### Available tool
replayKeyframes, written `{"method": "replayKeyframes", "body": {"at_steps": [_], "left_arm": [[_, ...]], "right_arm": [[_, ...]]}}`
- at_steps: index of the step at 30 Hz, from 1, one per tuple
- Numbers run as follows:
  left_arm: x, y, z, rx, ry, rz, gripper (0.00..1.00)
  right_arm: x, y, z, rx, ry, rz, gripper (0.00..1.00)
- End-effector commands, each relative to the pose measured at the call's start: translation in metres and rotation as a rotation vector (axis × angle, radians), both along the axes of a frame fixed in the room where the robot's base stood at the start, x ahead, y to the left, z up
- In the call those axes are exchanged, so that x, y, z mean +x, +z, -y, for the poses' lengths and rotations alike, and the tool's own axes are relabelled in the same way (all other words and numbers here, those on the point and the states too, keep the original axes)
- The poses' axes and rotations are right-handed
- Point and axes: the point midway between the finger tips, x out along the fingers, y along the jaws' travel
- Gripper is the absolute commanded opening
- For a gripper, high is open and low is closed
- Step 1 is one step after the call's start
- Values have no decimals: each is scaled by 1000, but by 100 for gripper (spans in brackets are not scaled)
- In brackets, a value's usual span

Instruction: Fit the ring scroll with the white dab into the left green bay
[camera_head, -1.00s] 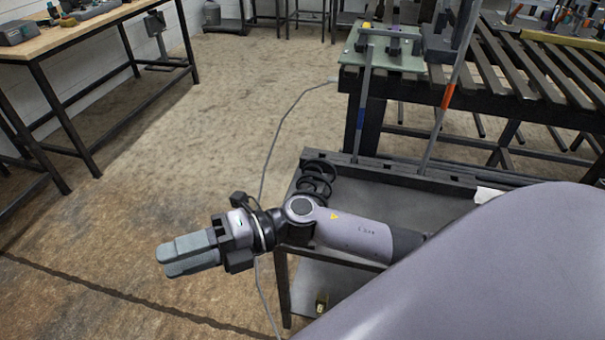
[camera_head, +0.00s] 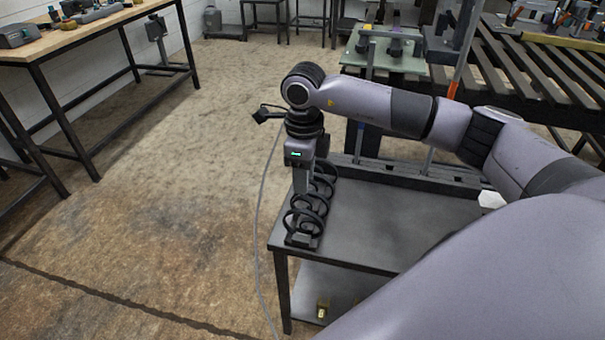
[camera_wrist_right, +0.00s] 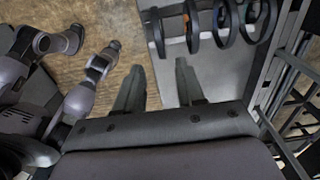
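Several black ring scrolls stand in a row (camera_head: 306,212) at the left end of the low grey table; they also show at the top of the right wrist view (camera_wrist_right: 195,28). Small orange and blue marks show among them there; I cannot make out the white dab. My right gripper (camera_wrist_right: 159,64) is open and empty in that view, its fingertips just short of the rings. In the head view its wrist is above the row. My left gripper cannot be made out clearly.
The low grey table (camera_head: 375,225) has clear room right of the rings. A dark rail (camera_head: 400,172) runs along its back. The slatted bench (camera_head: 530,75) stands behind. A cable lies along the floor on the left.

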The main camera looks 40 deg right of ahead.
Motion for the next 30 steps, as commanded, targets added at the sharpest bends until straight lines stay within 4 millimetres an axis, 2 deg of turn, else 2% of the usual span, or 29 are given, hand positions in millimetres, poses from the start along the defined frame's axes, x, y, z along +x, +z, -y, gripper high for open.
{"method": "replayKeyframes", "body": {"at_steps": [1, 6, 18, 24, 30], "left_arm": [[0, -7, 0, -2, 0, -1, 43], [0, -20, 2, -10, 1, -10, 43], [5, -38, 11, -32, -9, -11, 43], [8, -46, 12, -35, -11, -11, 43], [9, -50, 12, -35, -13, -10, 43]], "right_arm": [[0, -10, 0, 1, 1, -2, 38], [-1, -32, -1, 2, 1, -2, 38], [-1, -80, -1, 4, 2, -2, 38], [0, -99, -1, 4, 2, -1, 38], [0, -108, -1, 4, 2, -1, 38]]}}
